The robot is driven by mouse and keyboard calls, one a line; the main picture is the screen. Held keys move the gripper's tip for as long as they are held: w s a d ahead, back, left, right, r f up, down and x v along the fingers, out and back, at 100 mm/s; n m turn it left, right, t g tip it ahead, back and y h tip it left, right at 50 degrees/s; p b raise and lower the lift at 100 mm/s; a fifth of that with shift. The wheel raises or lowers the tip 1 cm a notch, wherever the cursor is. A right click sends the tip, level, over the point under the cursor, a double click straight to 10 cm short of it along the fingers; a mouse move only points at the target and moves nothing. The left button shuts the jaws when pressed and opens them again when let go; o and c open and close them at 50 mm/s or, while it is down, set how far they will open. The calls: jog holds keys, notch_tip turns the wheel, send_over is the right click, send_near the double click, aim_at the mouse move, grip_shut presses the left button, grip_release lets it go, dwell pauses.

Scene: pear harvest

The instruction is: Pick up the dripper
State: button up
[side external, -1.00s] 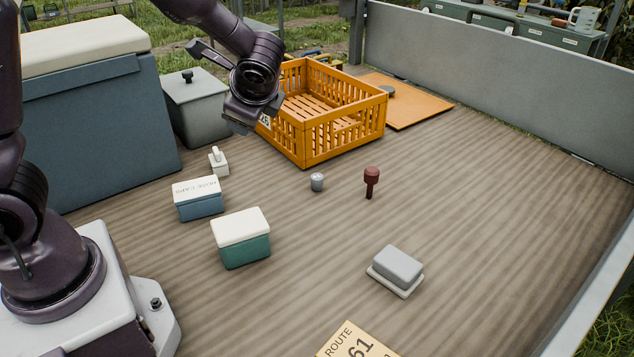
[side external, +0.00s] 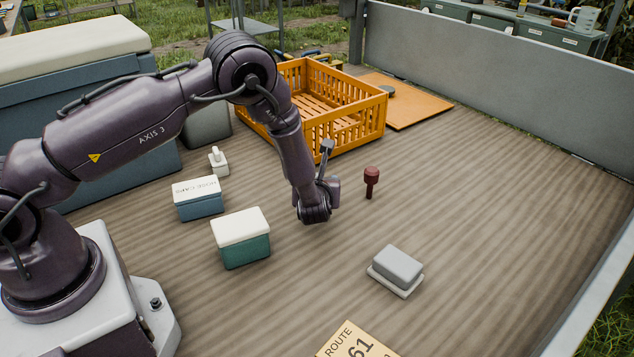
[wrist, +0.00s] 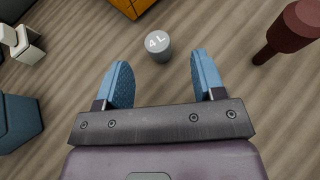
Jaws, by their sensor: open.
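The dripper (wrist: 158,46) is a small grey cylinder with a pale top marked "4 L". In the wrist view it stands upright on the plank floor, just beyond the gap between my fingertips and roughly centred on it. My gripper (wrist: 160,72) is open and empty, its two blue fingers on either side of the gap. In the side view my gripper (side external: 314,212) hangs low over the floor; its fingers are not clear there, and my arm hides the dripper.
A dark red peg-like piece (side external: 371,182) stands right of the dripper; it also shows in the wrist view (wrist: 290,30). An orange crate (side external: 345,128) stands behind. Blue (side external: 200,206) and green (side external: 246,250) boxes and a small white-topped piece (side external: 218,163) are left. A grey block (side external: 398,266) lies front right.

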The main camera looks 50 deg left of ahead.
jog(key=x, duration=0.8)
jog(key=shift+s+a+f, duration=0.1)
jog(key=shift+a, duration=0.05)
jog(key=c, duration=1)
